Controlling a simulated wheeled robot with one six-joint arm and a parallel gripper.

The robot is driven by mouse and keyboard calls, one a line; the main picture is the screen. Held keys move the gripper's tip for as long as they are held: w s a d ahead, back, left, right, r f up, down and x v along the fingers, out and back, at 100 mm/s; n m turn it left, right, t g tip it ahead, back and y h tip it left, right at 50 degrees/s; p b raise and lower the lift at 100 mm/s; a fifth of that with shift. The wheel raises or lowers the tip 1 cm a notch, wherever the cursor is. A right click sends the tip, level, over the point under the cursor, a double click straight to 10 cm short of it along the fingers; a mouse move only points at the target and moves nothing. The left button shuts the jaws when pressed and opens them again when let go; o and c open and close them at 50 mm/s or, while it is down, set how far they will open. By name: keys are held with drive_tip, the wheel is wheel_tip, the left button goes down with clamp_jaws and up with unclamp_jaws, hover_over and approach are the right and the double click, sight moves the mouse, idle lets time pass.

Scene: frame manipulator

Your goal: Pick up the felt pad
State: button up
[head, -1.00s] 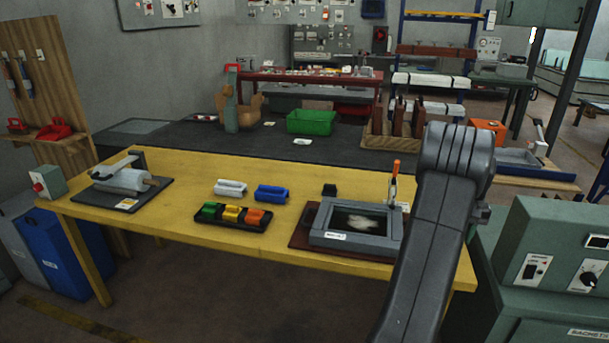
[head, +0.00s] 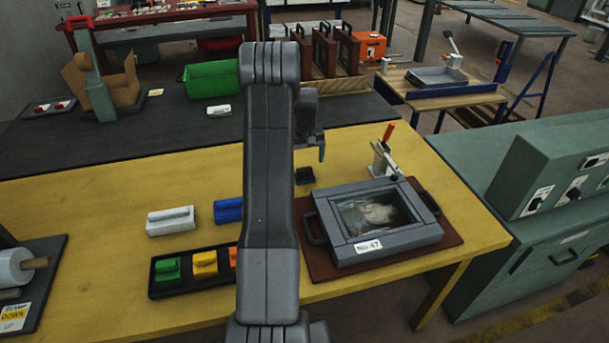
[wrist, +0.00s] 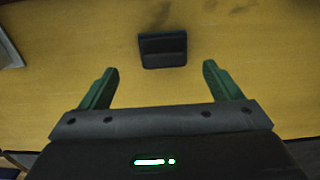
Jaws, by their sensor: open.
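A small dark block, which looks like the felt pad (head: 305,176), lies on the yellow table behind the grey framed tray, partly beside my arm in the head view. In the wrist view the pad (wrist: 162,50) lies flat, roughly centred between the fingers and just beyond their tips. My gripper (wrist: 160,67) is open, with its two green fingers apart and nothing between them. In the head view my gripper (head: 321,153) hangs above and near the pad, partly hidden by my arm.
The framed tray (head: 338,250) and an orange-handled clamp (head: 384,163) stand right of the pad. White (head: 171,222) and blue (head: 228,211) blocks and a black tray (head: 165,290) of coloured blocks lie left. Bare table surrounds the pad in the wrist view.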

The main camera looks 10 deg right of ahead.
sight(304, 168)
drive_tip(key=f+p, duration=0.1)
drive_tip(key=f, duration=0.4)
drive_tip(key=shift+a+p, duration=0.2)
drive_tip(key=shift+p, duration=0.15)
drive_tip(key=shift+c, duration=0.4)
drive_tip(key=c, duration=1)
